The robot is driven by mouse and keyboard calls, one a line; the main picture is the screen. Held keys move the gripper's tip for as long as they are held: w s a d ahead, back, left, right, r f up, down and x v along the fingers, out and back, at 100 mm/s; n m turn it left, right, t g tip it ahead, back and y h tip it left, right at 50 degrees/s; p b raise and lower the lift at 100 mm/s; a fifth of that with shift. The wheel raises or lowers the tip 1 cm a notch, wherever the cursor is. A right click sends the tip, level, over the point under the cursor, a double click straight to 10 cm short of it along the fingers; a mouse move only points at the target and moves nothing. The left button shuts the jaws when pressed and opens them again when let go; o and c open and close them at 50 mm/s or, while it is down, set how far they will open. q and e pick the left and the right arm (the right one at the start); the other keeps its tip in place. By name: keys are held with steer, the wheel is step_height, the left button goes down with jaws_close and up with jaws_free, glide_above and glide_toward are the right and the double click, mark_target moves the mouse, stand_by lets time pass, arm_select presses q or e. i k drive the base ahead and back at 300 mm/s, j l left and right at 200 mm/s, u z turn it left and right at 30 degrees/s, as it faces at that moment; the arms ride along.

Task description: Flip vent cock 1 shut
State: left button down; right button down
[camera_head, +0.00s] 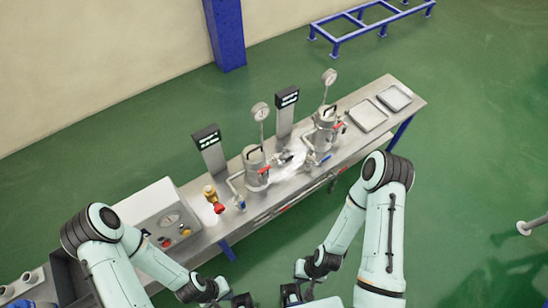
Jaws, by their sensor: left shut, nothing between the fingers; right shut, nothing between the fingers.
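Two metal vessels stand on the long steel bench: a nearer one (256,168) and a farther one (324,130). Each has a gauge on a stem. A red handle (264,170) shows on the nearer vessel and a red handle (340,126) on the farther one. Small blue handles (241,204) sit on the pipework. Labels are too small to read, so I cannot tell which is vent cock 1. My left gripper (240,300) and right gripper (290,294) are low at the bottom edge, shut and empty, apart from the bench and partly cut off.
The steel bench (355,150) runs diagonally, with two trays (368,115) at its far end. A control box (160,222) and brass regulator (211,194) stand nearer. Two display posts (209,150) rise behind the vessels. Green floor is clear in front.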

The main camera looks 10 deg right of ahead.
mark_target(289, 159)
steer(key=i+l+z, duration=0.25)
steer(key=i+l, duration=0.4)
steer(key=l, duration=0.3)
